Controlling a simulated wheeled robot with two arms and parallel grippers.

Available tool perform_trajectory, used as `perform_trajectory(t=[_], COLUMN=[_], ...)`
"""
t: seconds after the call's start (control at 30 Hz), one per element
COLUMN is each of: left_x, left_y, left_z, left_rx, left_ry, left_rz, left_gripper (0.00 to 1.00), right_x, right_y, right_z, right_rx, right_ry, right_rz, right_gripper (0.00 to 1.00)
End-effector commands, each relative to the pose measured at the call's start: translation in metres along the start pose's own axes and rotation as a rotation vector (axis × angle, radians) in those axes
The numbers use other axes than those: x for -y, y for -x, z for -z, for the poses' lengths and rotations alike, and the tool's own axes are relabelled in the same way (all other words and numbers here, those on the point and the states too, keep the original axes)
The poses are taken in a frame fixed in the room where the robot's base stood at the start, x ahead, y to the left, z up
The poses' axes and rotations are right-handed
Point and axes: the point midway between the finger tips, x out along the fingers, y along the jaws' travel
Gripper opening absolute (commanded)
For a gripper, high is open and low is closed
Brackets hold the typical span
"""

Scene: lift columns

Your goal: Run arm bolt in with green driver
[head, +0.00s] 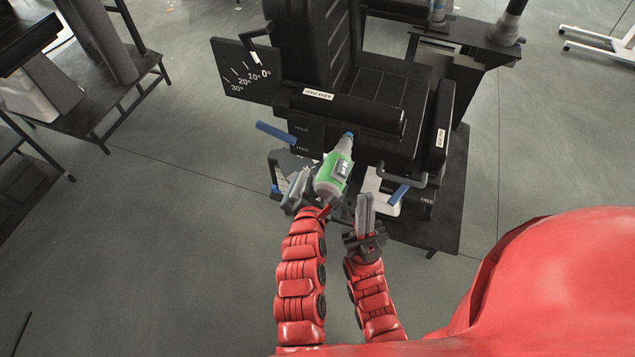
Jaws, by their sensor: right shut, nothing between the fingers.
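The green driver (333,175) has a green and light grey body and points up and away, its nose against the front of the black seat unit (384,85). A small blue piece (347,135) shows at the nose; whether it is the arm bolt or part of the driver I cannot tell. The arm pad (350,113) with a white label lies just beyond it. My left gripper (300,192) is at the driver's lower end and appears shut on it; the driver partly hides its fingers. My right gripper (364,210) is shut and empty, just right of the driver.
Blue levers (276,133) stick out left of the driver and at the lower right (399,193). An angle scale plate (246,70) stands at the upper left. A dark bench (135,85) is at the far left. Open grey floor (160,240) lies left.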

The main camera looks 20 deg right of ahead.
Motion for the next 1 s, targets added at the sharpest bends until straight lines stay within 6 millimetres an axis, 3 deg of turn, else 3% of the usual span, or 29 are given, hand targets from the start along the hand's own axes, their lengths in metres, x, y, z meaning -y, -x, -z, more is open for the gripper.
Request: perform_trajectory(t=[1.0], left_x=[-0.0018], left_y=[-0.007], left_z=[-0.0032], left_rx=[0.001], left_ry=[0.002], left_rz=[-0.005], left_gripper=[0.0], right_x=[0.0001], right_y=[0.0033], right_z=[-0.0005], right_rx=[0.0], right_ry=[0.0], right_rz=[0.0], right_gripper=[0.0])
